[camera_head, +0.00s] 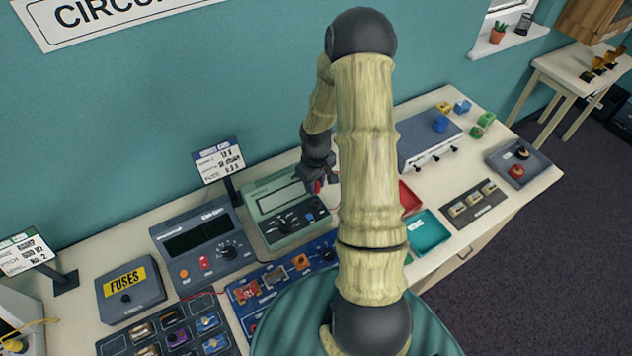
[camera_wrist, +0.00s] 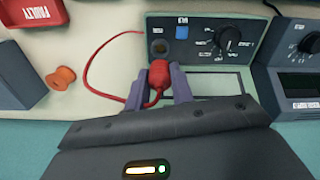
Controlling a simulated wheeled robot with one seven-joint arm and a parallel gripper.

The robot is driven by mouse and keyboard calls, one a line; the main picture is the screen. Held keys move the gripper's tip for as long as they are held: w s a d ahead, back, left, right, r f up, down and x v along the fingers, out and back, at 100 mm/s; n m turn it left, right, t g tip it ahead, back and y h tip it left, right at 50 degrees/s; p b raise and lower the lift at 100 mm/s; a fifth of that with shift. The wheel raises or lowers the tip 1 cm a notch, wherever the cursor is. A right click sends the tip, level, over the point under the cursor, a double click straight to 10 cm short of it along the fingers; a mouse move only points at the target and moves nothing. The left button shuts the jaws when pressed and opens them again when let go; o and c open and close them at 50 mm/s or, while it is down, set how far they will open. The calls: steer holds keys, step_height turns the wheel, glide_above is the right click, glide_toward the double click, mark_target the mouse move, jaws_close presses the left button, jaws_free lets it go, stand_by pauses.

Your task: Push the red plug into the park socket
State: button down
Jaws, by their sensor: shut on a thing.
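My gripper (camera_wrist: 160,82) is shut on the red plug (camera_wrist: 159,71), which sits between its two grey-purple fingers. In the head view my gripper (camera_head: 318,165) is over the green meter (camera_head: 262,186), with a little of the red plug (camera_head: 317,187) showing below it. A red lead (camera_wrist: 88,66) loops to the left.
A dark meter (camera_head: 205,240) stands left of the green one. A grey box (camera_head: 425,140), a red tray (camera_head: 408,198) and a teal tray (camera_head: 428,232) lie to the right. An orange spool (camera_wrist: 61,78) lies near the lead. My arm hides part of the bench.

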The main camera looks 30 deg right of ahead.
mark_target(317, 193)
steer(key=shift+f+b, duration=1.6)
steer(key=shift+f, duration=0.75)
steer(key=shift+s+r, duration=0.1)
steer(key=shift+s, duration=0.1)
steer(key=shift+w+f+b, duration=0.1)
steer(key=shift+f+b, duration=0.45)
steer(key=shift+f, duration=0.45)
stand_by(1.3)
steer(key=c, duration=0.6)
jaws_free()
steer(key=shift+c, duration=0.2)
